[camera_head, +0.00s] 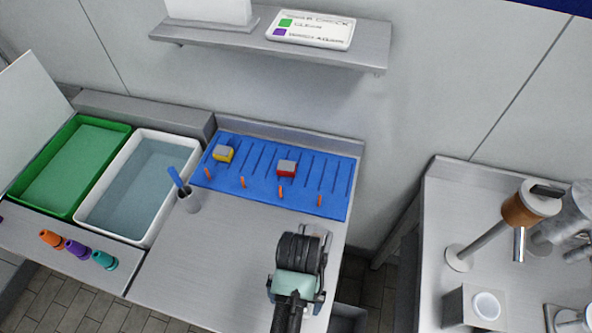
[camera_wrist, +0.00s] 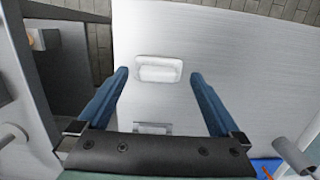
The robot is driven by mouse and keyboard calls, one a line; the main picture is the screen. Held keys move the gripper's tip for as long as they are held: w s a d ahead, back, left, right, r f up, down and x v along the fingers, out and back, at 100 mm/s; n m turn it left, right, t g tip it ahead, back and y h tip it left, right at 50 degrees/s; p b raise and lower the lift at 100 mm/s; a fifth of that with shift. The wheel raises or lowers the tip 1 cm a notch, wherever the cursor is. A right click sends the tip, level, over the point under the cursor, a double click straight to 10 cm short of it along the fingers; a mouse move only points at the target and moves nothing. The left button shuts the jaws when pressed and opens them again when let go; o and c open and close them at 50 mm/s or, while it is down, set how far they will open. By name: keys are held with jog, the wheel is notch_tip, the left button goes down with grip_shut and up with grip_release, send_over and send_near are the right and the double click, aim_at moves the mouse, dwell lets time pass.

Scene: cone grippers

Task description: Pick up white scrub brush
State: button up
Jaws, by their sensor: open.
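A white scrub brush (camera_wrist: 158,72), a small pale block with rounded corners, lies on the bare metal table in the wrist view. My gripper (camera_wrist: 160,76) is open, its two blue fingers apart. In this view the brush shows between the fingertips, with a gap on each side. I see no contact; the height above it is hard to tell. A second pale grey piece (camera_wrist: 152,128) shows near the gripper's palm, partly hidden.
The table's middle is clear.

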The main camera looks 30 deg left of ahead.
jog(key=shift+d+f+p, duration=0.2)
jog(key=shift+f+p, duration=0.35)
jog(key=shift+f, duration=2.35)
jog(key=c, duration=1.1)
jog(key=shift+o, duration=0.2)
jog(key=shift+r, duration=0.1)
